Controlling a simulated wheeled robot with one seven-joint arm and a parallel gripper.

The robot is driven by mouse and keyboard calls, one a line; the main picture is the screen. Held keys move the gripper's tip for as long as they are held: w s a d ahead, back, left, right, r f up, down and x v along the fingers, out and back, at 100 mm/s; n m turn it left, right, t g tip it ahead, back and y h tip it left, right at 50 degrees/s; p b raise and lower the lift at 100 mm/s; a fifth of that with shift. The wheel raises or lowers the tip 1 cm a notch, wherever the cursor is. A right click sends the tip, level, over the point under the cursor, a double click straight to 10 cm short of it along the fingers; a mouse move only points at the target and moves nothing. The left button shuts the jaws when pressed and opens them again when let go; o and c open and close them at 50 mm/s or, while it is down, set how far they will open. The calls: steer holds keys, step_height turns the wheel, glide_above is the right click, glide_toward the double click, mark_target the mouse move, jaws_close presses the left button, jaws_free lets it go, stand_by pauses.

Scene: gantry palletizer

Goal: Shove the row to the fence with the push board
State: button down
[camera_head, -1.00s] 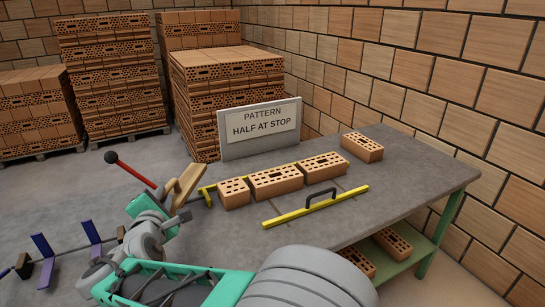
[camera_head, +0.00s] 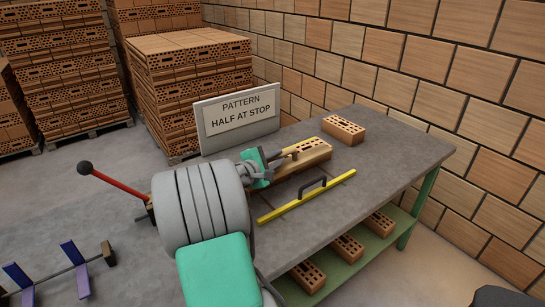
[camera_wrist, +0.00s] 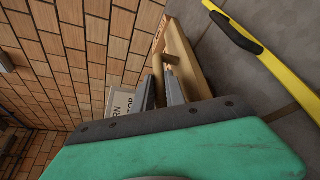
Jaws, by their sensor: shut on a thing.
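My gripper (camera_head: 284,159) is over the table top (camera_head: 375,180), at the row of bricks. In the wrist view its fingers (camera_wrist: 162,93) are shut on a brown handle (camera_wrist: 158,72) of a tan wooden board, the push board (camera_wrist: 186,57). In the head view the board (camera_head: 308,158) lies along the near side of the row. The holed top of one brick (camera_head: 314,146) shows behind it; my arm hides the rest of the row. Whether board and bricks touch, I cannot tell.
A yellow bar (camera_head: 335,181) with a black handle (camera_head: 311,187) lies in front of the row. A loose brick (camera_head: 343,130) sits at the back right. A sign (camera_head: 238,117) stands behind the table. Several bricks lie on the green lower shelf (camera_head: 380,245). A red lever (camera_head: 118,180) is left.

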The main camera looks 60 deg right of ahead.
mark_target(276, 174)
step_height(276, 174, down, 6)
steer(key=b, duration=0.5)
steer(key=shift+f+b, duration=0.25)
steer(key=shift+b, duration=0.1)
steer(key=shift+f, duration=0.9)
steer(key=c, duration=1.3)
jaws_free()
steer(key=shift+a, duration=0.1)
